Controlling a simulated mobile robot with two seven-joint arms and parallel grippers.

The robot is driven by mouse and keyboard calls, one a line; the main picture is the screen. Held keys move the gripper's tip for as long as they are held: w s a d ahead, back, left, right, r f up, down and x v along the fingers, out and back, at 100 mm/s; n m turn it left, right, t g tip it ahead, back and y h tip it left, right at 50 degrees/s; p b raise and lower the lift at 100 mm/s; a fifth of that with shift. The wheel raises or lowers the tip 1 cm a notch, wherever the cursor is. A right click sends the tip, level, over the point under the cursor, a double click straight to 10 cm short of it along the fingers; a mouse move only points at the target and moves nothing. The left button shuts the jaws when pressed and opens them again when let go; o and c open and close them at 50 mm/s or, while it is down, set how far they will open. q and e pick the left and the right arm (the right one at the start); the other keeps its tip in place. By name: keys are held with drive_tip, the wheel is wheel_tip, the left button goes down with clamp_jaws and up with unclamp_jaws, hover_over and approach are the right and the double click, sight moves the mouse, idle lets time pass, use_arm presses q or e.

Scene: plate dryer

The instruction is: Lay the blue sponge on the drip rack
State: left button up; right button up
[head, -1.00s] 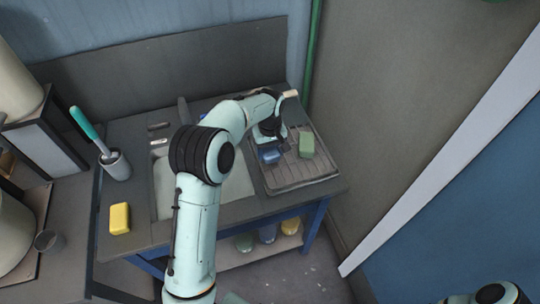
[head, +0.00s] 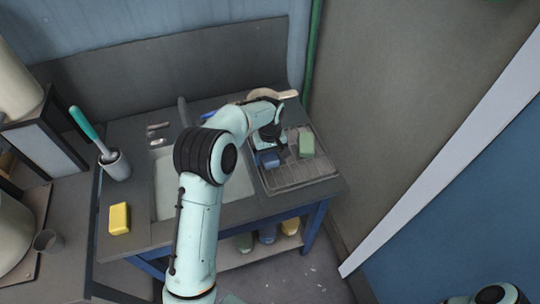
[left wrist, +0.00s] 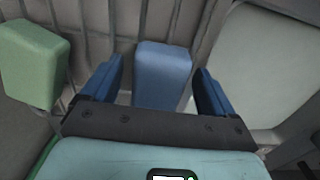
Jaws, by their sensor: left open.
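The blue sponge (head: 267,159) is at the left part of the drip rack (head: 300,178), close to the sink side. In the left wrist view the blue sponge (left wrist: 163,75) stands between the two fingers of my left gripper (left wrist: 156,78), with a gap on each side. My left gripper (head: 267,148) is open and points down at the rack in the head view. The wires of the drip rack (left wrist: 145,22) show behind the sponge. Whether the sponge's underside touches the rack is hidden. My right gripper is out of view.
A green sponge (head: 306,143) is on the rack, just right of my left gripper. The sink basin (head: 175,185) is to the left, partly behind my arm. A yellow sponge (head: 119,218) and a brush in a holder (head: 115,165) stand on the left counter. A wall closes the right side.

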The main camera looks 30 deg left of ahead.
sight(270, 155)
use_arm(q)
wheel_tip(270, 155, up, 12)
drive_tip(key=p, duration=0.1)
drive_tip(key=shift+r, duration=0.15)
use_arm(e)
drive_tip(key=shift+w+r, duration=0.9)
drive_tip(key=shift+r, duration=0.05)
